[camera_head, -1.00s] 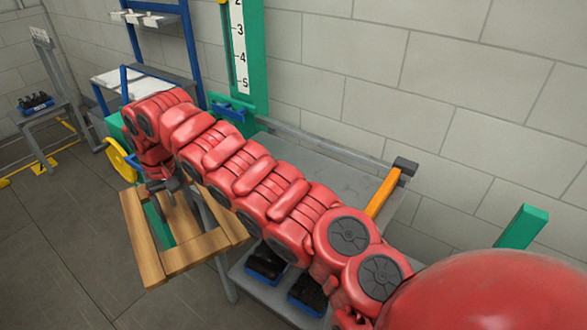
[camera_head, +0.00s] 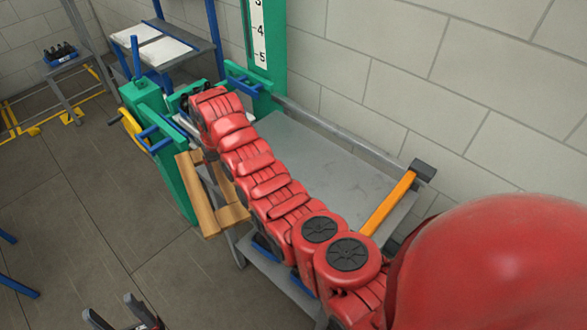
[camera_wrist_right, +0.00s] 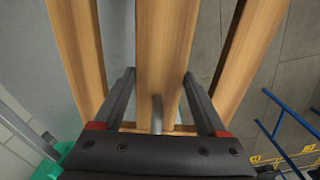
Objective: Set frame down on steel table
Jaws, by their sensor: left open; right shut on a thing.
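The wooden frame (camera_head: 210,205), with several pale slats, hangs in the air at the left front side of the steel table (camera_head: 310,150). My red right arm reaches over the table and hides part of both. In the right wrist view, my right gripper (camera_wrist_right: 157,80) is shut on the frame's middle slat, with one finger at each side of it. The frame also shows there with its outer slats (camera_wrist_right: 250,60) running away from me. My left gripper (camera_head: 125,314) is open and empty at the bottom edge of the head view, apart from the frame.
A hammer (camera_head: 388,203) with an orange handle lies at the table's right end. The table's grey middle is bare. A green stand (camera_head: 165,140) with a yellow wheel is beyond the frame. A green post with a scale (camera_head: 262,50) rises behind. Blue bins (camera_head: 298,283) sit on the lower shelf.

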